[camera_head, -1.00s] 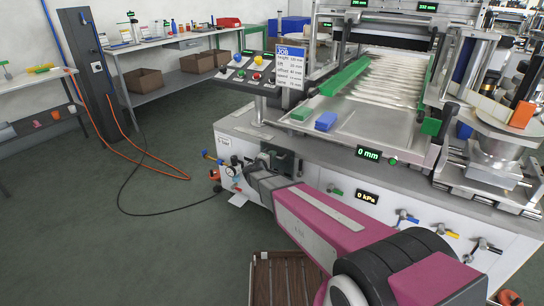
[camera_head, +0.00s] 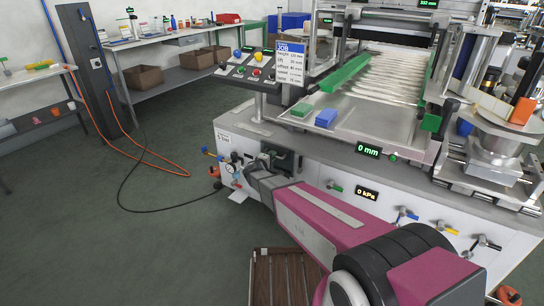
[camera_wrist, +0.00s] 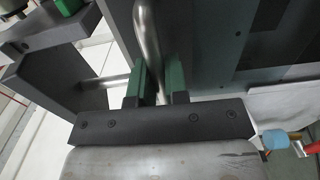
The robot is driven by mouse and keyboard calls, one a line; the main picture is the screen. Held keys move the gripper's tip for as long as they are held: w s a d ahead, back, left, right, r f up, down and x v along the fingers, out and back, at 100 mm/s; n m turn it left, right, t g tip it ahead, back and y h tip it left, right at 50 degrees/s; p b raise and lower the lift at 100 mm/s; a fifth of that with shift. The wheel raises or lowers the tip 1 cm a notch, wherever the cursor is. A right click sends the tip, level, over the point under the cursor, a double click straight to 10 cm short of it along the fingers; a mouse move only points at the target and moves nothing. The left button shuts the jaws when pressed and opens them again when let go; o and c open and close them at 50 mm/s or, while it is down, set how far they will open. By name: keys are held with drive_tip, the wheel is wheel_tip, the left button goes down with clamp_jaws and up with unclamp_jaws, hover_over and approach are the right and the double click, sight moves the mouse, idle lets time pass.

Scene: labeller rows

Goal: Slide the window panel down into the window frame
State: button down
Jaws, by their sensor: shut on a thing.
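My gripper (camera_head: 262,166) is at the left end of the machine's front, at a small dark opening (camera_head: 286,160). In the wrist view its two green fingertips (camera_wrist: 158,82) are shut on a shiny metal bar (camera_wrist: 147,38), one on each side of it. A dark grey flat panel (camera_wrist: 215,35) lies just beyond the bar on the right. I cannot tell for sure which part is the window panel and which is the window frame. My gripper and wrist hide much of the opening in the head view.
A pressure gauge with blue and red fittings (camera_head: 232,168) sits close left of my gripper. Valve handles (camera_head: 405,215) stick out along the machine front to the right. A wooden slatted pallet (camera_head: 284,280) lies on the floor below. The floor at left is open, with an orange hose (camera_head: 150,155).

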sight(276, 170)
drive_tip(key=shift+f, duration=5.85)
drive_tip(key=c, duration=1.1)
unclamp_jaws()
drive_tip(key=shift+o, duration=0.2)
drive_tip(key=v, duration=1.1)
drive_tip(key=shift+w, duration=0.1)
